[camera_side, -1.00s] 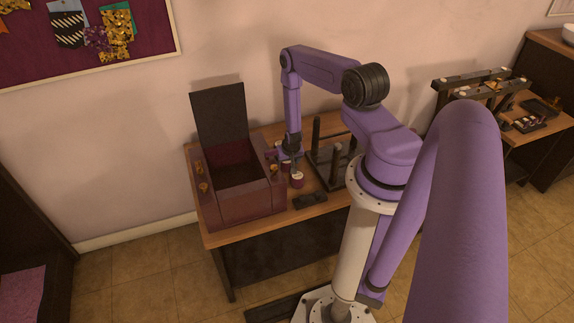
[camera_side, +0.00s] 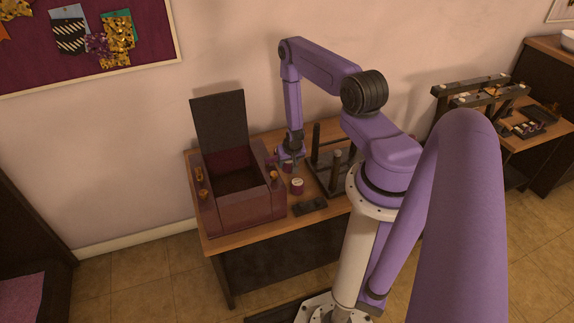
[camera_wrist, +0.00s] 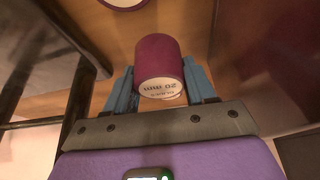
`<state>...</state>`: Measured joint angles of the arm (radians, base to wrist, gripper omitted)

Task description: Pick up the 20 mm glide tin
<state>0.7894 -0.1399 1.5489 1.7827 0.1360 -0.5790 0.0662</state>
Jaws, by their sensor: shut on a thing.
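A maroon tin (camera_wrist: 158,58) with a white label reading "20 mm", upside down in the wrist view, sits between my fingers. My gripper (camera_wrist: 161,80) has its blue-grey fingers closed on the tin's two sides. In the side view my gripper (camera_side: 290,158) is over the table between the maroon box and the dark rack, with the held tin (camera_side: 287,167) small and partly hidden below it. I cannot tell the exact gap to the table.
A second maroon tin (camera_side: 297,186) with a pale lid stands close by. The open maroon box (camera_side: 240,208) stands left, its dark lid (camera_side: 219,118) raised. A black rack with posts (camera_side: 337,165) is on the right. A dark flat block (camera_side: 310,207) lies at the front.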

